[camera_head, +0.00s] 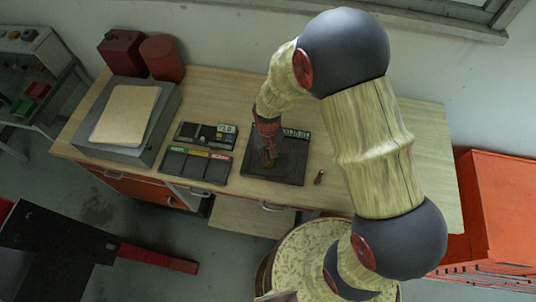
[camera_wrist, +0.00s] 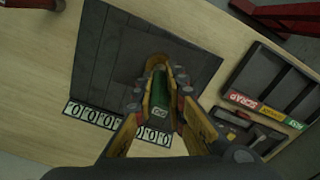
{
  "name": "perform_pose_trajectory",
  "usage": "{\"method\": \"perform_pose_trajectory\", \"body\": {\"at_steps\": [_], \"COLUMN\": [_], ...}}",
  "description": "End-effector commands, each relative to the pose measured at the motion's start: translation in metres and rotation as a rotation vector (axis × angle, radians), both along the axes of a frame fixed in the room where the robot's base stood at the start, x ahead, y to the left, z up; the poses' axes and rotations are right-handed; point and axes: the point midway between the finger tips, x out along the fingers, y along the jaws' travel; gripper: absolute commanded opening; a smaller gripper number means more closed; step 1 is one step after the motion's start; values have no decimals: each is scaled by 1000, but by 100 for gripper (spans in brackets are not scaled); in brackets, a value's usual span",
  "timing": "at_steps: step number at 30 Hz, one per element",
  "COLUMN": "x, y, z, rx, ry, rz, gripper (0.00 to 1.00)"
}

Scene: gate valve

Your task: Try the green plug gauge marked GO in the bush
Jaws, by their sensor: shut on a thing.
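In the wrist view, the green plug gauge (camera_wrist: 157,108) with a small white label is between the two fingers of my gripper (camera_wrist: 157,97). My gripper is shut on it. A brass-coloured rounded rim, which looks like the bush (camera_wrist: 157,61), shows at the far end of the gauge, over the dark mat (camera_wrist: 115,50). I cannot tell whether the gauge's tip is in the bush or only in line with it. In the head view, my gripper (camera_head: 268,153) points down over the dark mat (camera_head: 290,172), and the fingers hide the gauge there.
A tray with green, yellow and red labels (camera_head: 196,165) lies left of the mat, with a gauge holder (camera_head: 206,133) behind it. A grey surface plate (camera_head: 160,118) is farther left. A small red-brown object (camera_head: 319,177) lies right of the mat. The bench's right side is largely clear.

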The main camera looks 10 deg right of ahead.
Motion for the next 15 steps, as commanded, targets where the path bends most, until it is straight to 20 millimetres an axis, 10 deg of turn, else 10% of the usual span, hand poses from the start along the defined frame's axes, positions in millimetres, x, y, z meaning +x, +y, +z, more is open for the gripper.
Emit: {"method": "perform_pose_trajectory", "body": {"at_steps": [15], "x": [0], "y": [0], "z": [11], "rx": [0], "ry": [-1], "rz": [0], "gripper": [0]}}
